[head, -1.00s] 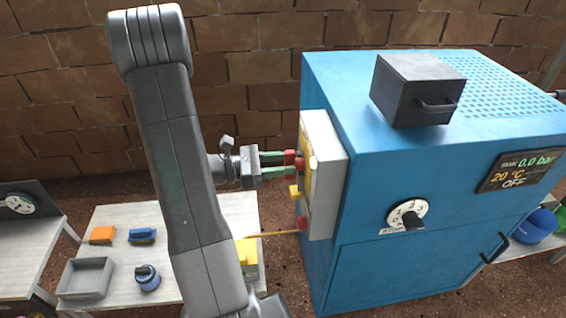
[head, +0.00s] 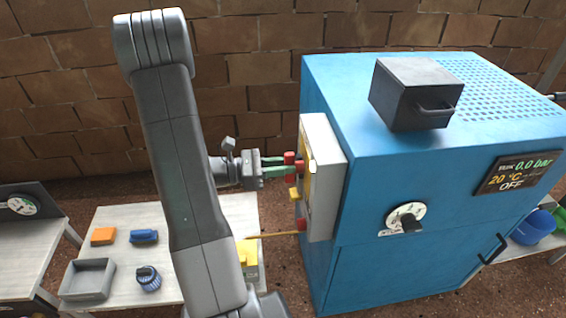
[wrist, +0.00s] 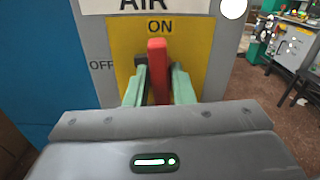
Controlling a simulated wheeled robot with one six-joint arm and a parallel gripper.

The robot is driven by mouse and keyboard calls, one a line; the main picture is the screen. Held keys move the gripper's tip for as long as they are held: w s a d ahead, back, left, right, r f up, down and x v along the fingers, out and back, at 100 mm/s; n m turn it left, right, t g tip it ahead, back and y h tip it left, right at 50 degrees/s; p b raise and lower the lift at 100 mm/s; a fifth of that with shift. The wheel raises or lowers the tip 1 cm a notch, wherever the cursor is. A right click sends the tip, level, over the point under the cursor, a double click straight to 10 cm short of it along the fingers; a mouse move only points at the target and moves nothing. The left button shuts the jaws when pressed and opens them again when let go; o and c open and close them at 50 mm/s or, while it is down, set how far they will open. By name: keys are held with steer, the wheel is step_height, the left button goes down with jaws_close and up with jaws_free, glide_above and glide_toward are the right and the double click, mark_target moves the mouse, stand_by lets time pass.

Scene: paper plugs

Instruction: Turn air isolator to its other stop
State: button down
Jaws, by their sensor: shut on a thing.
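The air isolator has a red handle (wrist: 158,80) on a yellow plate (wrist: 190,42) marked ON at the top, with OFF on the grey box to the left. In the wrist view the handle stands roughly upright below ON. My gripper (wrist: 158,88) is shut on it, one green finger at each side. In the head view my gripper (head: 288,165) reaches in from the left to the grey box (head: 325,190) on the blue cabinet's left side. The handle's pivot is hidden behind my gripper.
The blue cabinet (head: 350,270) carries a black box (head: 415,95) on top and a dial (head: 405,217) in front. A thin rod (head: 275,235) with a red end and a yellow knob (head: 294,194) sit below my gripper. A table (head: 110,220) with small items stands at left.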

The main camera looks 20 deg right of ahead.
steer(key=shift+w+d+f+n+p, duration=0.1)
steer(key=shift+w+f+n+p, duration=0.05)
steer(key=shift+n+p, duration=2.5)
steer(key=shift+w+a+f+n+p, duration=0.1)
steer(key=shift+w+n+p, duration=0.05)
steer(key=shift+n+p, duration=2.45)
steer(key=shift+w+d+f+n+p, duration=0.15)
steer(key=shift+n+p, duration=1.95)
steer(key=shift+n, duration=1.05)
steer(key=shift+f, duration=0.1)
steer(key=c, duration=1.4)
jaws_free()
steer(key=shift+o, duration=0.2)
steer(key=b+v, duration=0.2)
steer(key=v, duration=1.2)
steer(key=shift+b, duration=0.4)
